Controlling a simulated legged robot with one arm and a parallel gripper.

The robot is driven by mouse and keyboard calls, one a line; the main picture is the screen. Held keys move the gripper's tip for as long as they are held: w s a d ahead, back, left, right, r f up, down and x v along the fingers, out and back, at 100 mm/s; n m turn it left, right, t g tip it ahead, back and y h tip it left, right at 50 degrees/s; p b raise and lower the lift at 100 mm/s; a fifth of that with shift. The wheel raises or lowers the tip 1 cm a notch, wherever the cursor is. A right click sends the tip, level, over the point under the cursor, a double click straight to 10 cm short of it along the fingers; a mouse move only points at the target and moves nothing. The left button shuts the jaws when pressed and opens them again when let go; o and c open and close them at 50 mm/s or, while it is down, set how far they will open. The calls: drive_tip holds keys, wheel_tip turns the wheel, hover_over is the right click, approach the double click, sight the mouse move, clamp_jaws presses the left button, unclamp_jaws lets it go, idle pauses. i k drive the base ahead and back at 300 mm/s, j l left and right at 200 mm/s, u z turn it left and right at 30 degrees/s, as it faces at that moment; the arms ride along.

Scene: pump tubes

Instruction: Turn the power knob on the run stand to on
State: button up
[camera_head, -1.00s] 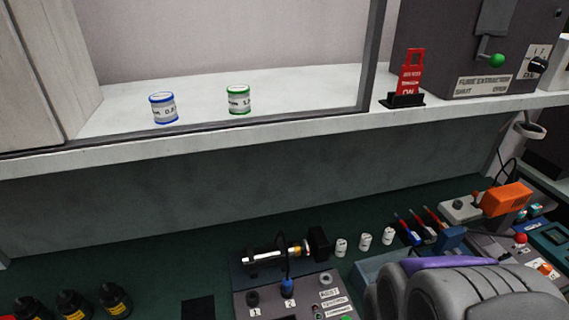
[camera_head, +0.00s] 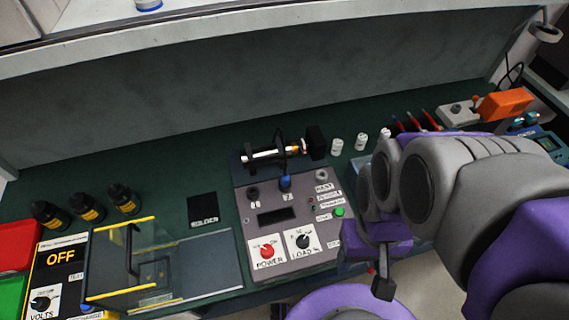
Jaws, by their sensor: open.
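The run stand (camera_head: 243,212) is a grey sloped panel on the green bench, near the middle of the view. Its red power knob (camera_head: 267,251) sits on a white plate marked POWER at the lower left of the panel. The knob's exact pointer direction is too small to read. My gripper (camera_head: 384,284) is at the lower right of the stand, beyond its right edge and apart from the knob. It is open and seen only in part, with a dark fingertip pointing down. I see nothing held in it.
A black load knob (camera_head: 302,241) sits right beside the power knob, and a green button (camera_head: 339,212) is farther right. A clear-lidded box (camera_head: 156,265) stands left of the stand. Several black bottles (camera_head: 85,207) and a panel reading OFF (camera_head: 61,257) are farther left.

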sight(267, 251)
drive_tip(key=u, duration=1.05)
drive_tip(key=k+l, duration=0.25)
drive_tip(key=l, duration=0.15)
drive_tip(key=k+l+u, duration=0.1)
drive_tip(key=l, duration=0.3)
drive_tip(key=k, duration=0.1)
